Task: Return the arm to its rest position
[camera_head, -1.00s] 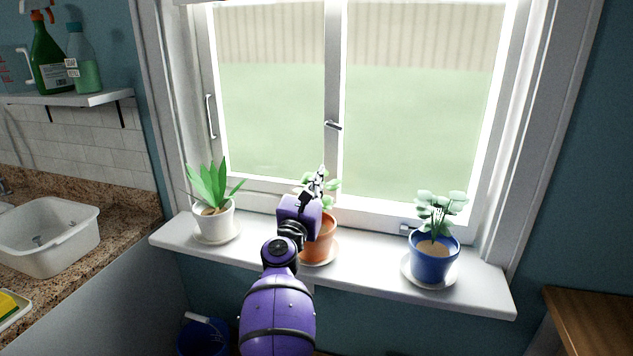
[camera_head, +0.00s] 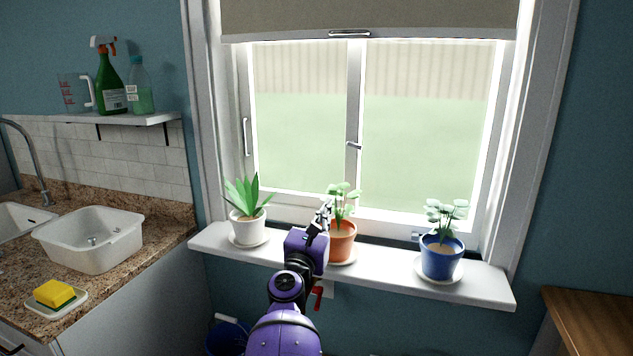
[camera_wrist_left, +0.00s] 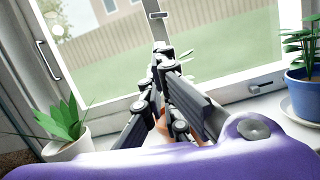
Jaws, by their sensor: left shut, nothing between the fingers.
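My left arm, purple with black joints, reaches up from the bottom of the head view. Its left gripper (camera_head: 321,216) is shut and empty, in front of the terracotta pot (camera_head: 342,243) on the window sill. In the left wrist view the gripper fingers (camera_wrist_left: 160,62) are together and point at the window. They cover most of the terracotta pot there. My right gripper does not show in either view.
A white pot (camera_head: 248,226) and a blue pot (camera_head: 441,259) stand on the sill (camera_head: 390,272). The window has a partly lowered blind (camera_head: 370,15). At left are a counter with a white basin (camera_head: 90,240), a yellow sponge (camera_head: 54,293) and a shelf (camera_head: 130,119) with bottles. A wooden surface (camera_head: 600,315) is at right.

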